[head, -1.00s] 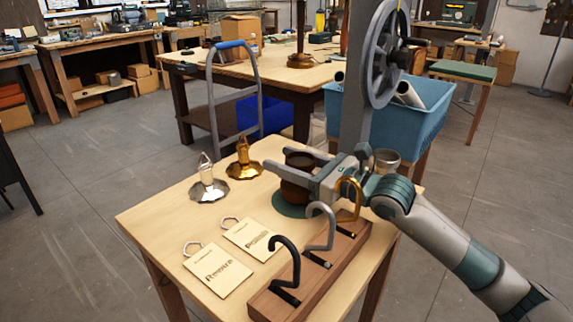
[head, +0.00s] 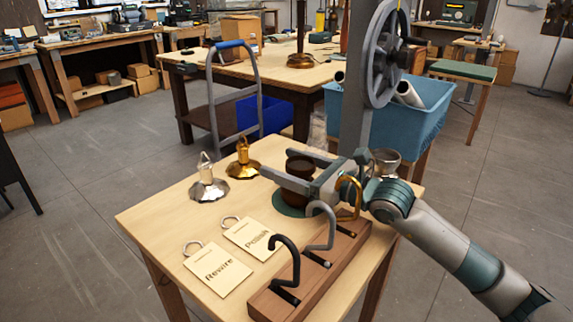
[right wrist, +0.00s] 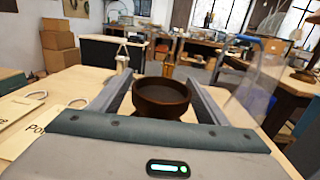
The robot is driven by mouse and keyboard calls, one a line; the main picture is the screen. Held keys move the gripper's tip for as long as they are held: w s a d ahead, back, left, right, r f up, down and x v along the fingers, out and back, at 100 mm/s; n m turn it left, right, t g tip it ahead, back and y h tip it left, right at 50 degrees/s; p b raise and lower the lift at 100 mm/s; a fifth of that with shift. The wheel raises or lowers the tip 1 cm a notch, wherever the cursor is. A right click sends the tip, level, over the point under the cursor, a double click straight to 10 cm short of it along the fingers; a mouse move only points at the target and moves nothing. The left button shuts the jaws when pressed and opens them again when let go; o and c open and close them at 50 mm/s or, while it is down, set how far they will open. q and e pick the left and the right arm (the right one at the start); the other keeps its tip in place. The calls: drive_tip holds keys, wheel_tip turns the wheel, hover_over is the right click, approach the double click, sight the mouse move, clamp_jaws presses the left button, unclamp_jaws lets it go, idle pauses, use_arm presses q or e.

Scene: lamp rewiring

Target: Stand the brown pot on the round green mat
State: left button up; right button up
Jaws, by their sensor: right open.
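The brown pot (head: 298,166) stands upright on the round green mat (head: 285,207) on the light wooden table. The mat shows as a green rim around the pot's base; its far side is hidden. My right gripper (head: 276,161) is open, with one finger on each side of the pot. In the right wrist view the pot (right wrist: 162,97) sits between the two spread fingers, with a gap showing on each side. My left gripper is not in view.
A wooden rack (head: 315,272) with several curved hooks stands in front of the mat. Rewire (head: 219,269) and Polish (head: 254,237) cards lie to the left. Silver (head: 208,187) and gold (head: 243,168) lamp parts stand behind them. A metal cup (head: 386,161) is right of my gripper.

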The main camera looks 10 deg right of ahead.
sight(313, 174)
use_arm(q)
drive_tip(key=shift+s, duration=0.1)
use_arm(e)
drive_tip(key=shift+s, duration=0.1)
drive_tip(key=shift+s+d, duration=0.2)
drive_tip(key=shift+d, duration=0.05)
drive_tip(key=b+v, duration=0.1)
drive_tip(key=v, duration=0.8)
drive_tip(key=shift+s+d, duration=0.1)
drive_tip(key=shift+d, duration=0.05)
drive_tip(key=shift+s+d+b, duration=0.35)
drive_tip(key=shift+s+d, duration=0.1)
drive_tip(key=shift+s, duration=0.05)
drive_tip(key=shift+s+d+r, duration=0.1)
drive_tip(key=shift+s+d, duration=0.05)
drive_tip(key=shift+s, duration=0.1)
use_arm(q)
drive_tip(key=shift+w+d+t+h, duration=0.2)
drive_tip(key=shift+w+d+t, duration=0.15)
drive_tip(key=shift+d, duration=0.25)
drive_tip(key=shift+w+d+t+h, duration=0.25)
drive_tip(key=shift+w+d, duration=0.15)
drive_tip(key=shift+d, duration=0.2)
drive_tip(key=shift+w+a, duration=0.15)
